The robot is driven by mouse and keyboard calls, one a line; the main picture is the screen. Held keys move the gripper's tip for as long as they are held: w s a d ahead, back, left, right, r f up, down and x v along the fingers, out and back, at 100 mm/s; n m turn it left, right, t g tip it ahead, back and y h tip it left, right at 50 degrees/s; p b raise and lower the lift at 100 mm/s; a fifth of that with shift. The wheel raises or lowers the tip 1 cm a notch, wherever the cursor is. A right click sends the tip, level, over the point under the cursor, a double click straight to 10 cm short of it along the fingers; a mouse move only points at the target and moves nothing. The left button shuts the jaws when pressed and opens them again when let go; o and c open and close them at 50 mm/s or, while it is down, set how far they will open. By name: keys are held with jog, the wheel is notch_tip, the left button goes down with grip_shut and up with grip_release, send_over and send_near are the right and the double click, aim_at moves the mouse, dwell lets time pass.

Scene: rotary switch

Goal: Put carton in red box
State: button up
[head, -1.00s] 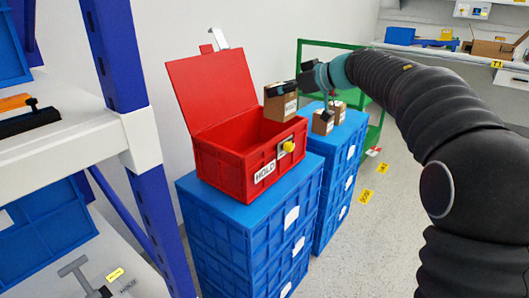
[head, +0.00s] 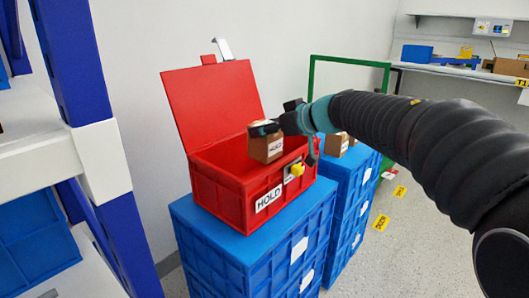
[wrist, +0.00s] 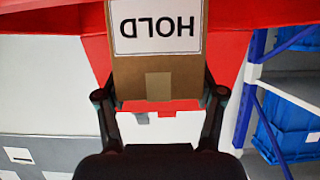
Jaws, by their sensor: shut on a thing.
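A small brown carton (head: 266,147) with a white HOLD label is in my gripper (head: 272,129). In the wrist view the carton (wrist: 158,77) sits between the two fingers of my gripper (wrist: 160,98), which are shut on its sides. The red box (head: 221,207) stands with its lid (head: 212,106) raised, on a blue crate stack. It has a HOLD label and a yellow rotary knob (head: 297,170) on its front. The carton appears over the right part of the box opening. Its exact height above the rim is hard to tell.
The blue crate stack (head: 252,250) bears the red box. A second blue stack (head: 352,185) behind it at right bears another carton (head: 336,145), partly hidden by my arm. A blue and white shelf rack (head: 98,160) stands at left. Open floor lies at right.

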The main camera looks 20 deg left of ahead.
aim_at(264, 148)
jog(key=shift+s+a+f, duration=0.25)
jog(key=shift+s+f, duration=0.1)
jog(key=shift+s, duration=0.05)
notch_tip(264, 148, down, 4)
jog(key=shift+r+b, duration=0.1)
jog(key=shift+b, duration=1)
jog(key=shift+f+p, duration=0.35)
jog(key=shift+f, duration=0.1)
jog(key=shift+f, duration=0.15)
jog(key=o, duration=1.3)
